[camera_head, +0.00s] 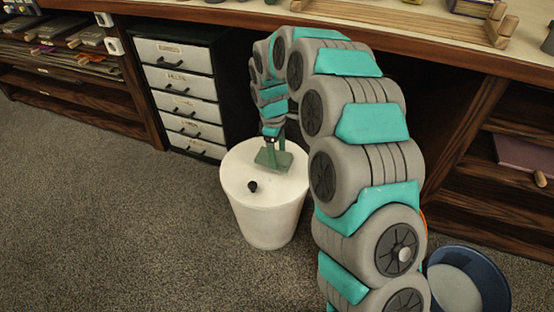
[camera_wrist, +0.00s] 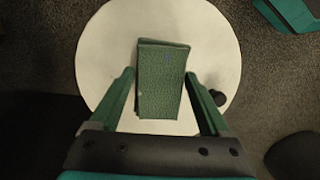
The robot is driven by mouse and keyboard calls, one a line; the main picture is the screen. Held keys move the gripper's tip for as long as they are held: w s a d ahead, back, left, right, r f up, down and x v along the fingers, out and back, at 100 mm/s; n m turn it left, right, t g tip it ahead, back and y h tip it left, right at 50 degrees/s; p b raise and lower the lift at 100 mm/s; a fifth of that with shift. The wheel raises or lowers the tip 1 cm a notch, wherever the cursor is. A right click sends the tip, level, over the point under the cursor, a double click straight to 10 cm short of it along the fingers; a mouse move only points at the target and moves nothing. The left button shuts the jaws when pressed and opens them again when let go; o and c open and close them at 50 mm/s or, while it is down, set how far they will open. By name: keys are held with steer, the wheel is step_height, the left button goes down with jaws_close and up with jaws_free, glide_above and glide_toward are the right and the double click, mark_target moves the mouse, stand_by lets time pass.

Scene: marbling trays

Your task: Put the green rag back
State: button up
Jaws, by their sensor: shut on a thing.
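The green rag (camera_head: 268,161) is a folded rectangle at the top of a round white bin (camera_head: 268,220). In the wrist view the rag (camera_wrist: 163,80) lies between the two fingers of my gripper (camera_wrist: 160,76), in front of the pale bin top (camera_wrist: 105,45). My gripper (camera_head: 273,148) points down over the bin and is shut on the rag. I cannot tell whether the rag rests on the bin top or hangs just above it.
A black knob (camera_head: 252,187) sits on the bin top, near the rag. A drawer cabinet (camera_head: 180,85) stands behind left, under the wooden counter (camera_head: 420,50). A blue bucket (camera_head: 468,280) is at lower right. The carpet (camera_head: 110,220) at left is clear.

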steer(key=shift+w+a, duration=0.1)
steer(key=shift+w, duration=0.1)
steer(key=shift+f, duration=1.8)
steer(key=o, duration=0.7)
steer(key=shift+f, duration=0.15)
steer(key=r, duration=0.7)
steer(key=a+r, duration=0.1)
steer(key=r, duration=0.2)
steer(key=shift+w+r, duration=0.25)
steer(key=shift+r, duration=0.9)
steer(key=shift+s, duration=0.1)
